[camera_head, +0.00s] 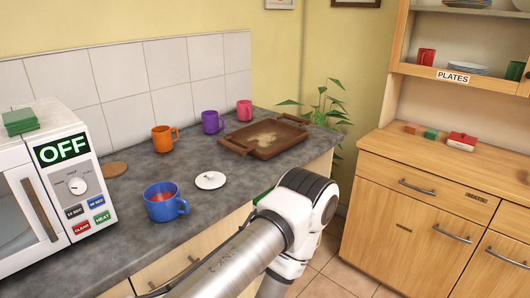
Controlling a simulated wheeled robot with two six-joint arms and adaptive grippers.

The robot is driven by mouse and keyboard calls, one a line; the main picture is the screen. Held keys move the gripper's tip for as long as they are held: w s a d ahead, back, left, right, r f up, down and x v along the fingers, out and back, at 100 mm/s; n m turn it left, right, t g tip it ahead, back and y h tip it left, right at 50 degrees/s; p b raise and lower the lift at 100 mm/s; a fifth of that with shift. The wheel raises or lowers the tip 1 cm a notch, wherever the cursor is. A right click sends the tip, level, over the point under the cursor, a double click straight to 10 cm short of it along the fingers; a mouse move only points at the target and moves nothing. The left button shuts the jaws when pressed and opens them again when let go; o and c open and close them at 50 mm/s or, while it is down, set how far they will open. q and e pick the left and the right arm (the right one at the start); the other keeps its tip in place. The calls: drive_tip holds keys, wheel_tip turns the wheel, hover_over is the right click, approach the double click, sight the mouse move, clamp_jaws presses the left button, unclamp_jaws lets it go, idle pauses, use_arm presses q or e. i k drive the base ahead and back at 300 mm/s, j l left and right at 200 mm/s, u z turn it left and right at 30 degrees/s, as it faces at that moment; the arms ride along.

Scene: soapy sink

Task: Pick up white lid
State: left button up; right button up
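The white lid (209,182) lies flat on the grey countertop, near its front edge. It is small and round with a small dark spot in its middle. It sits to the right of a blue mug (161,206) with reddish contents and apart from it. One of my arms reaches in from the bottom, its white joint to the right of the lid and in front of the counter. Neither gripper shows in this view.
An orange mug (163,139), a purple mug (210,122) and a pink mug (244,110) stand behind the lid. A brown tray (238,149) lies to the right. A microwave (42,190) stands at the left. The counter around the lid is clear.

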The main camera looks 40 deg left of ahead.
sight(211, 180)
drive_tip(key=i+l+u, duration=0.1)
drive_tip(key=i+u, duration=0.4)
drive_tip(key=i+l+u, duration=0.25)
drive_tip(key=i+u, duration=0.25)
drive_tip(key=i+l+u, duration=0.3)
drive_tip(key=u, duration=0.15)
drive_tip(key=i+l+u, duration=0.3)
drive_tip(key=l+u, duration=0.2)
drive_tip(key=l, duration=0.1)
